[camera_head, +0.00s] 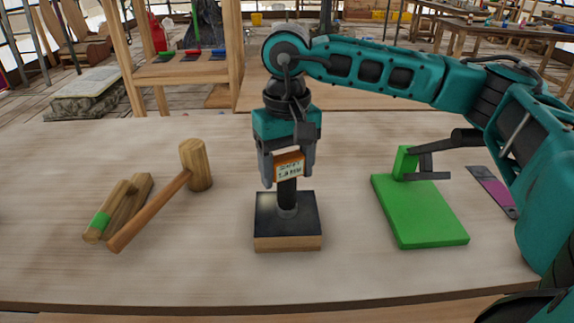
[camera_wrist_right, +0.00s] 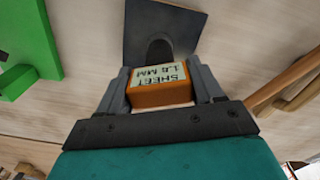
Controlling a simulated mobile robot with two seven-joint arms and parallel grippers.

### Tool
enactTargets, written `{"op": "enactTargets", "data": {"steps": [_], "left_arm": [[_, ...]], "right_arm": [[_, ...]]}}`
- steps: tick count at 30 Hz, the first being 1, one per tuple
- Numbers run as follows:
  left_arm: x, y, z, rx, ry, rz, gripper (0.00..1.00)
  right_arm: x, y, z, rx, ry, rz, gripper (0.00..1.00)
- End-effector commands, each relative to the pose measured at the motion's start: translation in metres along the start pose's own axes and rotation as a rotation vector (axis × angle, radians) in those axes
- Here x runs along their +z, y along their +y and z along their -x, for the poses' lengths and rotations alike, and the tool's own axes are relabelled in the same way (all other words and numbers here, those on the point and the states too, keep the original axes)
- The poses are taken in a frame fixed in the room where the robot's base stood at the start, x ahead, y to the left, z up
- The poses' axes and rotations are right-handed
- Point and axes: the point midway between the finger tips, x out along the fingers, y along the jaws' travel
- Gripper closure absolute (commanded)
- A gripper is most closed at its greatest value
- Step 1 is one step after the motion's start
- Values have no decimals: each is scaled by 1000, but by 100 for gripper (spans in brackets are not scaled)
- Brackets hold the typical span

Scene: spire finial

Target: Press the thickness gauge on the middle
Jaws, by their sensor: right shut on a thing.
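The thickness gauge (camera_head: 290,168) is an orange block with a pale label that reads like "SHEET 1.8 MM". My right gripper (camera_head: 288,180) points down and is shut on it. In the right wrist view the gauge (camera_wrist_right: 160,88) sits between the two fingers (camera_wrist_right: 160,95). Directly below is a black-topped square block with a wooden base (camera_head: 268,228) and a dark upright post (camera_head: 287,195) in its middle. The gauge is at the top of the post; whether they touch cannot be told. The block's dark top also shows in the right wrist view (camera_wrist_right: 140,30). My left gripper is not in view.
A wooden mallet (camera_head: 195,165) and a wooden piece with a green band (camera_head: 120,210) lie to the left. A green plate with a dark-handled clamp (camera_head: 420,215) and a purple strip (camera_head: 493,190) are to the right. Bare table lies between them.

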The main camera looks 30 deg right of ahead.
Motion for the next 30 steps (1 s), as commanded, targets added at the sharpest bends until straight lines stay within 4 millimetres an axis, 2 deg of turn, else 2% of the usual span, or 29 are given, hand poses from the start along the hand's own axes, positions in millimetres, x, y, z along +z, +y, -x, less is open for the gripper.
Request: {"op": "enactTargets", "data": {"steps": [2,18,30], "left_arm": [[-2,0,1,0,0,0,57],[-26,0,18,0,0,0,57],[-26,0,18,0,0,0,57]], "right_arm": [[2,0,0,2,-11,3,70],[0,0,46,0,-3,0,70],[0,0,49,0,-2,0,70]]}}
